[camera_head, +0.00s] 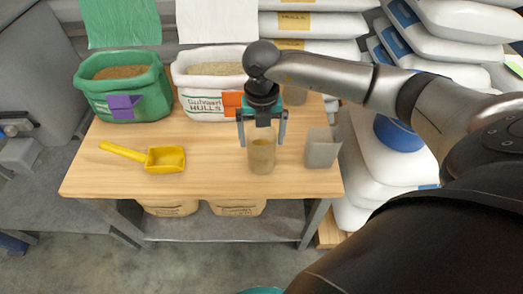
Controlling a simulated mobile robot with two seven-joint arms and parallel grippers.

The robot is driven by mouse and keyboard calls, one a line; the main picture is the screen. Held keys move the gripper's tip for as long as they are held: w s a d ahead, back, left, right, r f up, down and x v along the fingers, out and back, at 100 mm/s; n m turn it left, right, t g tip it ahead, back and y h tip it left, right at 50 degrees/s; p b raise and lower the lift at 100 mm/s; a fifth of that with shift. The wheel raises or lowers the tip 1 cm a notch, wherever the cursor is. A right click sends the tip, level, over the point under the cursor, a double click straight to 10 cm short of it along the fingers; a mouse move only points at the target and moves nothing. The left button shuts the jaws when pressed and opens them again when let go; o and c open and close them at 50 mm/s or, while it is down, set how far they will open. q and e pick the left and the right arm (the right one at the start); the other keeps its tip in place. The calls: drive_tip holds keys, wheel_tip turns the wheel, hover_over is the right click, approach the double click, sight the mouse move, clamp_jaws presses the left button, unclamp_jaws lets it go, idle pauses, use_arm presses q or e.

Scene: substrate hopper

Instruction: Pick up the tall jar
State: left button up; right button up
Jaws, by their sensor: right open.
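The tall jar (262,157) is a clear cylinder with tan contents. It stands upright on the wooden table (215,180), near its front edge. My right gripper (262,143) is open and points down, with one finger at each side of the jar's upper part. I cannot tell whether the fingers touch it. The gripper body hides part of the jar's top. My left gripper is not in view.
A yellow scoop (165,158) lies on the table's left. A grey square container (321,149) stands close to the jar's right. A green sack (122,90) and a white sack (200,88) stand behind. Stacked white bags (375,170) flank the table's right side.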

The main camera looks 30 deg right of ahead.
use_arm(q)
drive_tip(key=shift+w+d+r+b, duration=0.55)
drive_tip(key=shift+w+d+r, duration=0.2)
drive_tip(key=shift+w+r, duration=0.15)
use_arm(e)
drive_tip(key=shift+f, duration=1.7)
drive_tip(key=shift+r, duration=0.1)
clamp_jaws()
